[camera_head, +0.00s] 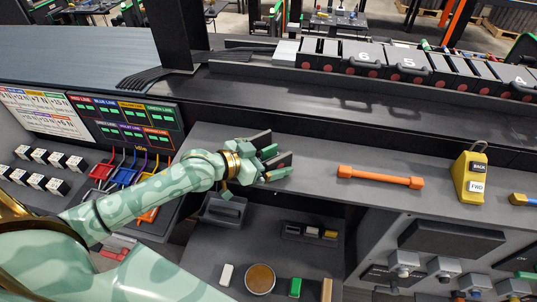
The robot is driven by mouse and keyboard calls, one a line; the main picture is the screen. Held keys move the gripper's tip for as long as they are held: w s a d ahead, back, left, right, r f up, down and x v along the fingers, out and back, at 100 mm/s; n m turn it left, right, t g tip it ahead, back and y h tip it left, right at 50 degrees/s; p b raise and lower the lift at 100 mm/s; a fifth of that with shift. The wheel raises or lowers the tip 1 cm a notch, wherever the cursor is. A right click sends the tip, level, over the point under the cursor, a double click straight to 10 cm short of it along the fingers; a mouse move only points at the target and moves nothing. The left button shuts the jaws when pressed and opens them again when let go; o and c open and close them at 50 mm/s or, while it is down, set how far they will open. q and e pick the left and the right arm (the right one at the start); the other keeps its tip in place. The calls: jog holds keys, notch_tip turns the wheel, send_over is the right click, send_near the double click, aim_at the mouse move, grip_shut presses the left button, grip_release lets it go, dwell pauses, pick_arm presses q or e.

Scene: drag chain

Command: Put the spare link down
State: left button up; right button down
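My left gripper (275,163) is over the left part of the grey bench shelf, its green fingers pointing right. A dark grey piece with two parallel plates, which looks like the spare link (261,138), is at the fingers. One plate lies between the fingertips and the other shows just beyond them. The fingers hide part of it, and I cannot tell whether it touches the shelf. The drag chain (385,57) of dark links, with numbers 6, 5 and 4 in view, runs along the back rail. My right gripper is not in view.
An orange bar tool (380,177) and a yellow BACK/FWD block (469,178) stand right of my gripper on the shelf (330,150). A lower tray holds a round brown-topped cup (260,279) and small blocks. The shelf between gripper and bar is clear.

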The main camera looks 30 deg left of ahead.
pick_arm(q)
jog(key=v, duration=1.2)
jog(key=shift+r, duration=0.2)
dwell(1.0)
